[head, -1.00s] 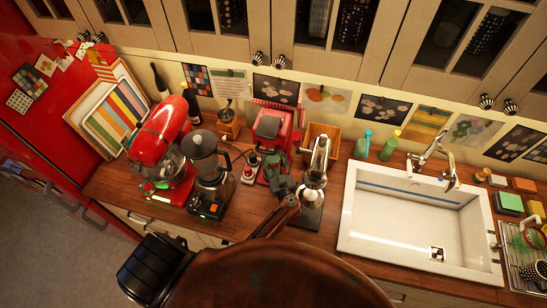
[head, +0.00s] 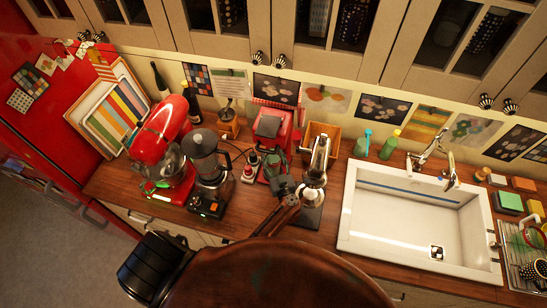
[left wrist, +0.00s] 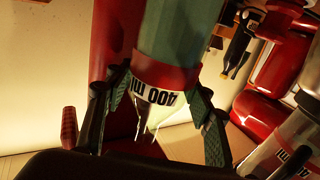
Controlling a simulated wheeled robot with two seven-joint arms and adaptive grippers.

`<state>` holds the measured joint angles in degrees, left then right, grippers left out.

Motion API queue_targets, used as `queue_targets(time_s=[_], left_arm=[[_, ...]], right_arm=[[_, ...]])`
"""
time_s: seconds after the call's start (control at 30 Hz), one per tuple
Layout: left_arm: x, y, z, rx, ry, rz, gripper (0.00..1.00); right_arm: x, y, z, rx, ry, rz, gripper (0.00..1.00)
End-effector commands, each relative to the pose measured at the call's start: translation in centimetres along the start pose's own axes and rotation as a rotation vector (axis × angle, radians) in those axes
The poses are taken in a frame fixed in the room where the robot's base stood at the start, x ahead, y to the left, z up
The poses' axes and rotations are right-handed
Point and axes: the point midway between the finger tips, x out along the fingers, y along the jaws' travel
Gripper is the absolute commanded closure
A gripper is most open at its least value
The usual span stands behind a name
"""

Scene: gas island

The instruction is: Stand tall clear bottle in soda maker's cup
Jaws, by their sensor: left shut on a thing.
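The red soda maker (head: 269,128) stands against the back of the counter, and its red body (left wrist: 103,40) shows in the left wrist view. My left gripper (head: 281,183) is right at its front. In the left wrist view my left gripper (left wrist: 155,108) is shut on the bottle (left wrist: 165,75), which has a greenish body, a red band and an upside-down "400 ml" label. The fingers lie on both sides of the label. The soda maker's cup is hidden, and I cannot tell whether the bottle touches it. My right gripper is not in view.
A metal lever machine (head: 318,165) stands close to the right of my left gripper. A small red-and-white item (head: 250,168), a blender (head: 208,165) and a red mixer (head: 163,135) stand to the left. The white sink (head: 420,222) is on the right.

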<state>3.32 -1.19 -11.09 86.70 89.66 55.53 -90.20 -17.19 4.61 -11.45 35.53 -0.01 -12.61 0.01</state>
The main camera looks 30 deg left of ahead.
Motion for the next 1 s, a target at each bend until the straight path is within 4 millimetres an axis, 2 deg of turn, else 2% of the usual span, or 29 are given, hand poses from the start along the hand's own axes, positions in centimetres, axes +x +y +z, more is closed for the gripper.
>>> queue_targets(time_s=[1.0], left_arm=[[0.03, 0.12, 0.48, -0.002, 0.004, 0.001, 0.99]], right_arm=[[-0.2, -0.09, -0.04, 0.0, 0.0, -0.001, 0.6]])
